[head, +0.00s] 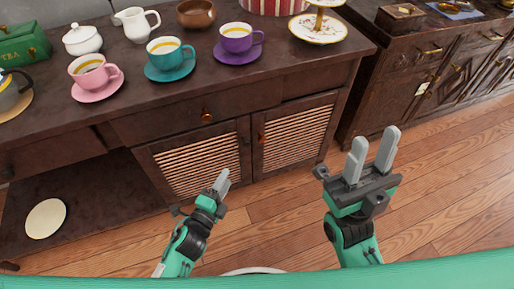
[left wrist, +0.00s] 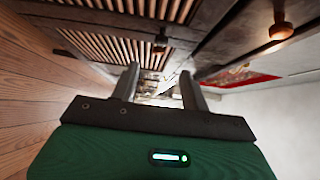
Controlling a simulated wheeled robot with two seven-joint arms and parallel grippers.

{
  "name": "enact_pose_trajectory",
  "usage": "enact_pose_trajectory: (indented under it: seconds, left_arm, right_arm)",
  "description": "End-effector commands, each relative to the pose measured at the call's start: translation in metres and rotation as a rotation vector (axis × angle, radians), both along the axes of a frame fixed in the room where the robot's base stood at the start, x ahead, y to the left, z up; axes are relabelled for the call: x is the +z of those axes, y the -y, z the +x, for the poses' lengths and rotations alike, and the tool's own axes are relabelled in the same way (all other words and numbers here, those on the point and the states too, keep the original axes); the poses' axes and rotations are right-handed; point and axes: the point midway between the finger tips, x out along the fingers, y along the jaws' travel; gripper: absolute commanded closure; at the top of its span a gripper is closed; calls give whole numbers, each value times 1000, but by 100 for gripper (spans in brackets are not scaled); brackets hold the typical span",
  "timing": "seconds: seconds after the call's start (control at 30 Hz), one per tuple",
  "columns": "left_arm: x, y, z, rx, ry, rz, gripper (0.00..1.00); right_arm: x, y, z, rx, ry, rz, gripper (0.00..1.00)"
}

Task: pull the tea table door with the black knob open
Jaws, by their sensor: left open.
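The tea table (head: 130,98) has two slatted doors, both looking shut. The left door (head: 160,180) has a small black knob (head: 246,141) near its right edge; this knob also shows dark in the left wrist view (left wrist: 160,42). The right door (head: 330,106) has a brownish-orange knob (head: 261,136) near its left edge. My left gripper (head: 222,180) is open and empty in front of the left door, apart from the black knob; its parted fingers show in the left wrist view (left wrist: 160,78). My right gripper (head: 375,142) is open and empty, right of the doors.
A drawer with an orange knob (head: 207,117) is above the left door. Cups on saucers, a white pitcher (head: 135,23) and a green box (head: 22,44) stand on the tabletop. A dark cabinet (head: 400,85) is at the right. The wooden floor (head: 285,215) before the doors is clear.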

Motion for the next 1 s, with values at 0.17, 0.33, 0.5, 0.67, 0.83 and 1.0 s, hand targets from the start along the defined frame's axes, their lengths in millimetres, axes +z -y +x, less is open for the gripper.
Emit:
enact_pose_trajectory:
  seconds: [0.17, 0.33, 0.5, 0.67, 0.83, 1.0]
  left_arm:
    - [2, 6, 11, -2, 9, 3, 54]
    - [2, 17, 34, -2, 10, 3, 54]
    - [1, 30, 60, -2, 9, 1, 54]
    - [1, 43, 84, -2, 7, 1, 54]
    - [1, 54, 106, -1, 7, 2, 54]
    - [1, 61, 119, -1, 6, 1, 54]
  right_arm:
    - [2, 1, -3, 0, 15, 4, 64]
    - [2, 1, -2, 0, 25, 4, 64]
    - [3, 1, -2, 0, 37, 5, 64]
    - [4, 1, -1, 0, 50, 6, 64]
    - [4, 1, -2, 1, 61, 6, 64]
    - [7, 1, -3, 1, 76, 8, 64]
